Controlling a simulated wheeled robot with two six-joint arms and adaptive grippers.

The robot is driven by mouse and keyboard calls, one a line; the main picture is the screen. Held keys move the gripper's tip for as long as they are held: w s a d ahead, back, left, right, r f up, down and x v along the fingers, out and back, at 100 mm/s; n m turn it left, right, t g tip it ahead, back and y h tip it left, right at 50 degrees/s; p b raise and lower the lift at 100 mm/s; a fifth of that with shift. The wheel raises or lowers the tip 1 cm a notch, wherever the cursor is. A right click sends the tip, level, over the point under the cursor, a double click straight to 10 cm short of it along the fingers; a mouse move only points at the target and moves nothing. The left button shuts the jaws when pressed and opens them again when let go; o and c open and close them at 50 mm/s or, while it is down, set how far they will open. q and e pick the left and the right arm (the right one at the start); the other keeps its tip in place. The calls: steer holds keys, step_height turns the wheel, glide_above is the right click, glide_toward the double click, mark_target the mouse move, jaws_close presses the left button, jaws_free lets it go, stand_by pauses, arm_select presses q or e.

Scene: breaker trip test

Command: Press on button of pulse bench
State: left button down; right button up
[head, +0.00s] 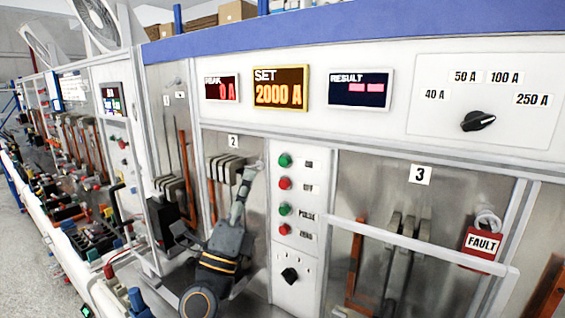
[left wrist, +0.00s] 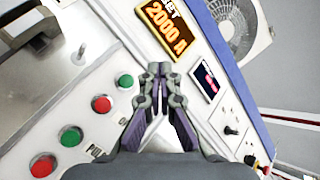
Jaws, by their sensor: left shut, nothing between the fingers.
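The pulse bench panel has a vertical button column: a top green button (head: 285,160), a red button (head: 285,183), a second green button (head: 285,210) beside a PULSE label, and a lower red button (head: 284,229). The top label is too small to read. In the left wrist view the top green button (left wrist: 125,81) is left of the fingertips. My left gripper (head: 252,168) is shut and empty, left of the top green button, with a gap across the picture; its distance from the panel is unclear. It also shows in the left wrist view (left wrist: 160,70). My right gripper is not in view.
The SET display (head: 280,88) reads 2000 A. A rotary knob (head: 289,275) sits below the buttons and a current selector (head: 478,121) at upper right.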

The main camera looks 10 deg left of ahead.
mark_target(284, 161)
arm_select(q)
steer(key=w+d+b, duration=0.3)
steer(key=w, duration=0.5)
steer(key=shift+w, duration=0.25)
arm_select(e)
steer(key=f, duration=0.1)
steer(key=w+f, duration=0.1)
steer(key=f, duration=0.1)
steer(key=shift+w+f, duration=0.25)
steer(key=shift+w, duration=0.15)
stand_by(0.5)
arm_select(q)
steer(key=shift+w+d+b, duration=0.15)
steer(key=shift+w+b, duration=0.15)
steer(key=shift+w, duration=0.1)
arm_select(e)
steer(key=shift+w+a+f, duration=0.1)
